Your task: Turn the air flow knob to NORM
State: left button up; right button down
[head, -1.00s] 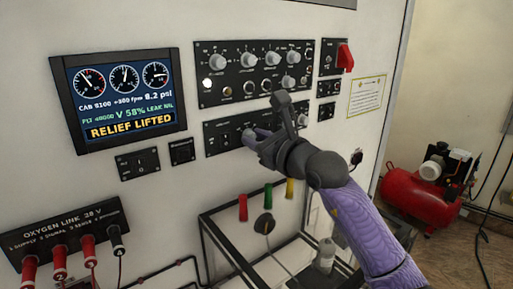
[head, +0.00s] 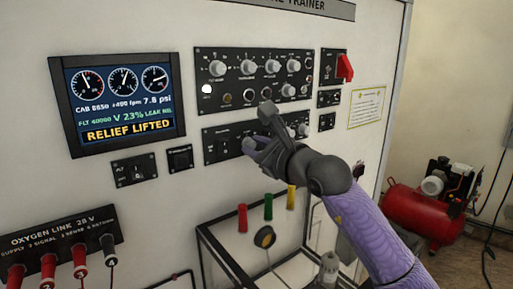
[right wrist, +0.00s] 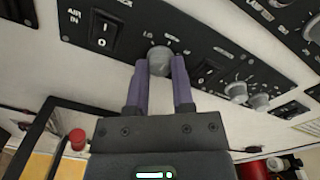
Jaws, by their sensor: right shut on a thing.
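The lower black control panel (head: 222,132) is on the white trainer wall, under the larger knob panel. My right gripper (head: 250,145) is at the middle of this panel, and its wrist hides part of it. In the right wrist view its two purple fingers (right wrist: 159,68) are shut on a grey round knob (right wrist: 159,56), one on each side. A small label reading "LO" is beside this knob. The knob's pointer and the NORM mark cannot be made out. My left gripper is not in view.
A rocker switch marked "AIR IN" (right wrist: 103,32) sits left of the held knob. More small knobs (right wrist: 237,91) are to its right. A screen (head: 119,98) reads "RELIEF LIFTED". A metal frame (head: 222,262) stands below, and a red compressor (head: 418,212) is at right.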

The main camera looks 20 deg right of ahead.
jog(key=shift+c, duration=2.4)
grip_release()
jog(key=shift+s+d, duration=0.15)
jog(key=shift+s, duration=0.1)
jog(key=b+v, duration=0.4)
jog(key=v, duration=0.5)
jog(key=shift+s, duration=0.2)
